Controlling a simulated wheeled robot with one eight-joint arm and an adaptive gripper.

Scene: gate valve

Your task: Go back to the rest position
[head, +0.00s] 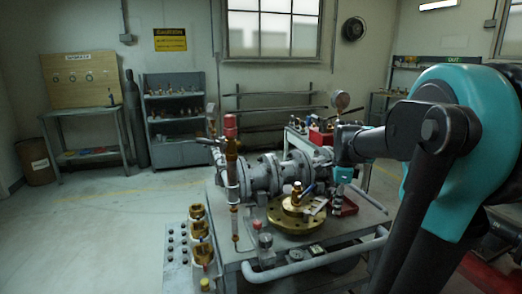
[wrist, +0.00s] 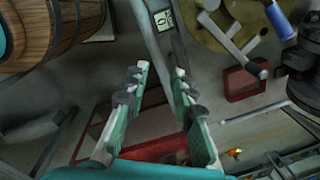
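My gripper (wrist: 160,78) is in the wrist view with its two green-and-grey fingers apart and nothing between them. In the head view my gripper (head: 343,177) is small and points down above the right part of the work table (head: 352,222). It is to the right of the grey gate valve (head: 265,176) and the round brass flange (head: 296,222). The brass flange (wrist: 232,28) also shows at the upper right of the wrist view. A tool with a small digital display (wrist: 162,18) lies beyond the fingertips. Whether the fingers touch anything below cannot be told.
A red open block (wrist: 245,82) lies right of the fingers in the wrist view. On the table, a red-capped brass upright (head: 231,150) stands at the left and a pale pipe rail (head: 315,262) runs along the front. Open floor (head: 95,225) lies to the left.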

